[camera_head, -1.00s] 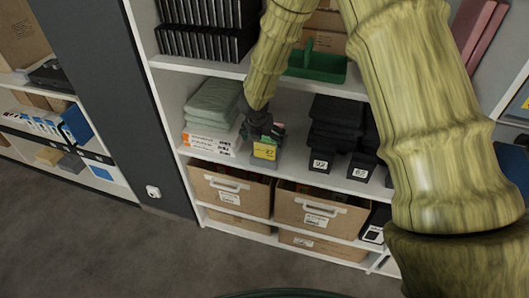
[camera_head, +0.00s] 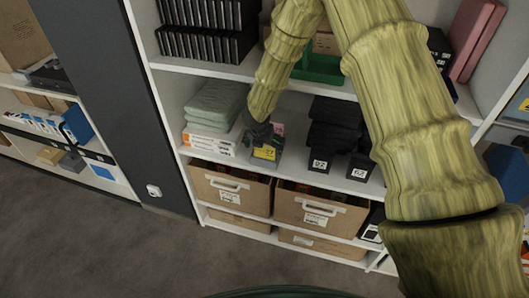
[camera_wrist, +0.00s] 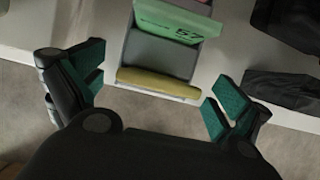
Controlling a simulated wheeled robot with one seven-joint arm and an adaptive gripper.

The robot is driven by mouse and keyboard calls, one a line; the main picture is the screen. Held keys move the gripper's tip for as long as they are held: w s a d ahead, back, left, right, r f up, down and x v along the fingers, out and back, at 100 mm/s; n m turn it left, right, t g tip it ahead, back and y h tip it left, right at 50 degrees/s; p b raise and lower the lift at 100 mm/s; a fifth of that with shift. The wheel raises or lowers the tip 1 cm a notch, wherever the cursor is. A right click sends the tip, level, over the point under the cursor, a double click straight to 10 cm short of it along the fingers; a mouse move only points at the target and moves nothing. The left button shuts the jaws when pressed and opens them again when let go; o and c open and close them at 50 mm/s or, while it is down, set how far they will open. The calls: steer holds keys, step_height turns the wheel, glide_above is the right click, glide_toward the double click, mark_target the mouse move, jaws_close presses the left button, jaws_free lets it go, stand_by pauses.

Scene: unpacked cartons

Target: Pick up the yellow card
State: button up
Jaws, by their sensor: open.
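The yellow card (camera_head: 264,152) stands at the front of a grey holder (camera_head: 272,163) on the middle shelf, with a dark number on its face. In the wrist view the yellow card (camera_wrist: 158,84) shows from above as a narrow yellow strip at the front of the grey holder (camera_wrist: 160,53). A green card (camera_wrist: 178,20) marked 57 is further back in the holder. My gripper (camera_wrist: 152,93) is open, its green-padded fingers apart on the left and right of the yellow card. No contact with the card shows. In the head view my gripper (camera_head: 258,132) is just behind and above the card.
Stacked grey-green folded cloths (camera_head: 215,104) lie left of the holder. Black folded stacks (camera_head: 335,125) stand close on the right. Cardboard boxes (camera_head: 231,190) fill the shelf below. A green tray (camera_head: 320,68) sits on the shelf above.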

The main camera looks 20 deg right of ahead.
steer(key=c, duration=1)
steer(key=shift+c, duration=0.2)
